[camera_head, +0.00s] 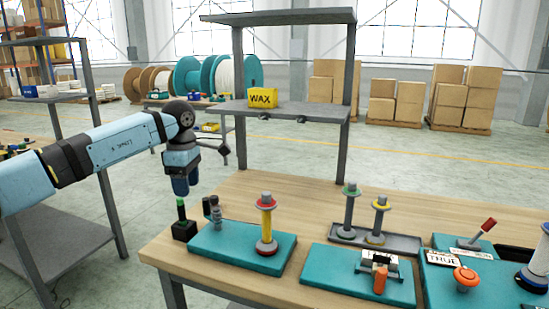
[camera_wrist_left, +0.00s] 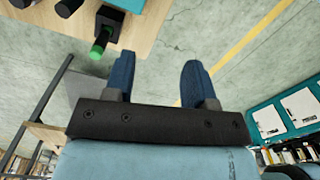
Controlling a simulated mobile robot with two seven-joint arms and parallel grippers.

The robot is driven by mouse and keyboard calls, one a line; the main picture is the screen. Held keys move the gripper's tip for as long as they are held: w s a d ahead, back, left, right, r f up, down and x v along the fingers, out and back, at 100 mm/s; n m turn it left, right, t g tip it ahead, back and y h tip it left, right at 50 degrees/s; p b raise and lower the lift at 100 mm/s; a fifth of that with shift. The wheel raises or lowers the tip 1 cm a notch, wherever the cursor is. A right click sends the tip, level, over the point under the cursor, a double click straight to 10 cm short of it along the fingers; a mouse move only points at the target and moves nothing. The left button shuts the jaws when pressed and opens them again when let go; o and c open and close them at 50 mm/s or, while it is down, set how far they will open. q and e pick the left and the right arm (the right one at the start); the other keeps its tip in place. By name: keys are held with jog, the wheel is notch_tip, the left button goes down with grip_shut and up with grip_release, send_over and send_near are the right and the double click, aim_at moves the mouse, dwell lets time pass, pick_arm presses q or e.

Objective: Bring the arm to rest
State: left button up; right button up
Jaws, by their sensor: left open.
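My left arm comes in from the left in the head view, bent at the elbow. My left gripper (camera_head: 181,186) hangs pointing down just past the table's left edge, above a small black block with a green-tipped post. In the left wrist view the two blue fingers of my left gripper (camera_wrist_left: 156,82) stand apart with nothing between them, only grey floor behind. My right gripper is not in view.
The wooden table (camera_head: 222,187) holds teal boards, the nearest (camera_head: 225,250) with a yellow spool post (camera_head: 267,222). The green-topped post (camera_head: 181,210) stands close under my left gripper. A grey shelf (camera_head: 300,108) with a yellow WAX box (camera_head: 262,98) rises behind.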

pick_arm(q)
jog(key=s+d+f+g+h, duration=0.1)
jog(key=s+d+f+h, duration=0.3)
jog(key=d+f, duration=0.35)
jog(key=s+d+f+g+h, duration=0.2)
jog(key=s+d+f+h, duration=0.15)
jog(key=d+f, duration=0.35)
jog(key=s+d+f+n+t+h, duration=0.1)
jog(key=s+d+f+n+h, duration=0.1)
jog(key=s+d+n+h, duration=0.9)
jog(key=s+a+f+m+t+y, duration=1.4)
jog(key=s+a+f+m, duration=0.9)
jog(key=m, duration=0.8)
notch_tip(320, 180, up, 13)
jog(key=g+y+p, duration=0.1)
jog(key=p, duration=1.7)
jog(key=shift+s+a, duration=0.25)
jog(key=shift+s, duration=0.2)
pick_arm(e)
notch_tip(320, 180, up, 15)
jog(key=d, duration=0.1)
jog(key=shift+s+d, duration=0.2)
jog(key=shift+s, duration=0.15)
